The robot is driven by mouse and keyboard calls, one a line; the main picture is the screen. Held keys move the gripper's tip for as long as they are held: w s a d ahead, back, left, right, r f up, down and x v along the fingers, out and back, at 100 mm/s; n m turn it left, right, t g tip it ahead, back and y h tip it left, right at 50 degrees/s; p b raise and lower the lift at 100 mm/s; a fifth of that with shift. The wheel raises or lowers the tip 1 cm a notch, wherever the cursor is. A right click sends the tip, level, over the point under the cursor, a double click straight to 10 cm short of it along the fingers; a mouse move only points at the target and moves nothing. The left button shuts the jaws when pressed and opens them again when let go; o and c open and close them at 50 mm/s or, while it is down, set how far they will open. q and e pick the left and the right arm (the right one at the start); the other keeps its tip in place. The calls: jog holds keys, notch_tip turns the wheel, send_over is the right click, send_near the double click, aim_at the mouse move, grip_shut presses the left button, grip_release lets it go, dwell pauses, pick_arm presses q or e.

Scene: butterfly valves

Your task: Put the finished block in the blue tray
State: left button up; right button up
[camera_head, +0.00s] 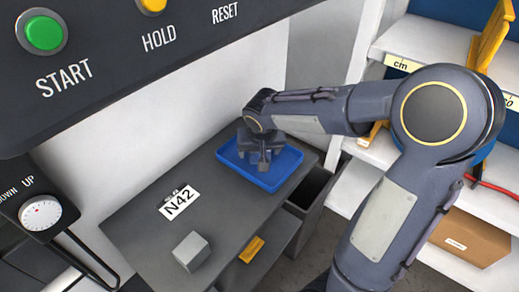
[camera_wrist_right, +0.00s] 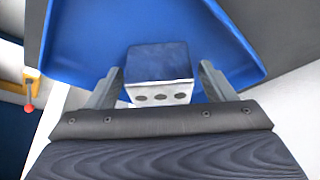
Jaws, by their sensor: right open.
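The blue tray (camera_head: 232,160) lies on the dark grey bench, and its blue floor fills much of the right wrist view (camera_wrist_right: 85,40). My right gripper (camera_head: 262,163) is over the tray, pointing down. In the right wrist view a metal block (camera_wrist_right: 160,66) with three holes in its near face sits between the open fingers, with a small gap on each side. It appears to rest on the tray floor. In the head view the gripper mostly hides it. Another plain grey block (camera_head: 191,250) lies on the bench near its front edge. My left gripper is out of view.
An N42 label (camera_head: 179,203) lies on the bench between the tray and the grey block. A panel with a green START button (camera_head: 44,33) overhangs at top left. Shelves with a cardboard box (camera_head: 468,237) stand right.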

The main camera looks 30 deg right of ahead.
jog(key=shift+r, duration=0.25)
jog(key=p+v, duration=0.1)
jog(key=v, duration=1)
jog(key=s+a+f+n+y, duration=0.1)
jog(key=s+a+f+y, duration=0.1)
jog(key=s, duration=0.7)
jog(key=s+a+f+n+t+y, duration=0.1)
jog(key=s+a+f+n+y, duration=0.1)
jog(key=s, duration=0.7)
notch_tip(320, 180, down, 2)
jog(key=shift+s+a+t+y, duration=0.3)
jog(key=shift+a+y, duration=0.5)
notch_tip(320, 180, up, 2)
jog(key=shift+r+p, duration=0.15)
jog(key=shift+p, duration=1.05)
